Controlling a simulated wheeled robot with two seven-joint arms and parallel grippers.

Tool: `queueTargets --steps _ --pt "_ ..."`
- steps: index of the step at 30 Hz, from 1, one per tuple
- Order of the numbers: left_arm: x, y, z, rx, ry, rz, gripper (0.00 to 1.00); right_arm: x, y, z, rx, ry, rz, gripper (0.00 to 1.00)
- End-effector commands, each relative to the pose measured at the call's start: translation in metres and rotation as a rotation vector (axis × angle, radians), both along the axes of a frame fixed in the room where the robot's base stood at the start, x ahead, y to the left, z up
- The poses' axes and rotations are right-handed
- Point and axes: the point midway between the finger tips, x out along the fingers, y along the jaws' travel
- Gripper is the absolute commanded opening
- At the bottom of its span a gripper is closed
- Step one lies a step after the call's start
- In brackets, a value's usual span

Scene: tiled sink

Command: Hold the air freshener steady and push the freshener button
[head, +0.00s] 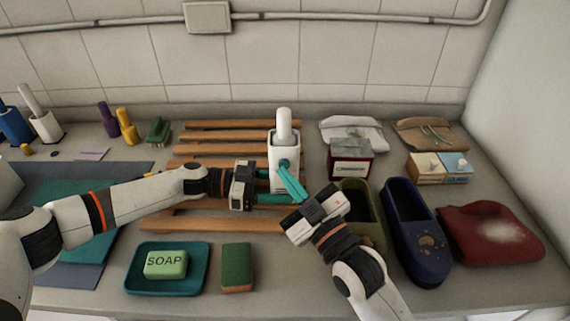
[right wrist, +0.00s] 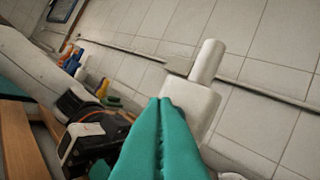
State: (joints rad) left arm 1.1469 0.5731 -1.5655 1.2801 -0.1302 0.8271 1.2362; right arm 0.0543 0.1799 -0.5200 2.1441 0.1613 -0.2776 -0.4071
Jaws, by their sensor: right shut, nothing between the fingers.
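The air freshener (head: 284,144) is a white upright box with a rounded white top, standing at the slatted wooden rack. My left gripper (head: 277,186) reaches it from the left, low down, with one teal finger behind it and one across its front; it looks shut on it. My right gripper (head: 286,167) is shut and empty, its teal fingertips at the freshener's front face. A small teal spot, likely the button, shows at the tips and is mostly covered. In the right wrist view the closed fingers (right wrist: 160,125) hide part of the freshener (right wrist: 196,100).
A wooden rack (head: 180,221) lies beneath. A soap dish (head: 135,283) and green sponge (head: 237,268) are in front. Bottles (head: 127,127) and a brush stand left.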

Motion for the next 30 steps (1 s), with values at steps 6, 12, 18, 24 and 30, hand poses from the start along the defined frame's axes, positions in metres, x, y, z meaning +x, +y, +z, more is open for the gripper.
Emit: queueTargets --steps 6,12,18,24,30 --pt "0.0001 0.0001 -0.0001 0.000 0.000 0.001 0.42 0.0000 0.0000 0.0000 0.000 0.000 0.000 0.00" --pt "0.0001 0.0001 0.0000 0.000 0.000 0.001 0.42 0.0001 0.0000 0.0001 0.000 0.000 0.000 0.00" --pt "0.0001 0.0001 0.0000 0.000 0.000 0.001 0.42 0.0049 -0.0001 0.0006 0.000 -0.001 0.000 0.00" --pt "0.0001 0.0001 0.0000 0.000 0.000 0.000 0.42 0.0092 -0.0001 0.0002 -0.001 -0.001 0.000 0.00" --pt "0.0001 0.0000 0.0000 0.000 0.000 0.000 0.42 0.0091 -0.0001 0.0000 0.000 0.001 0.000 0.00"
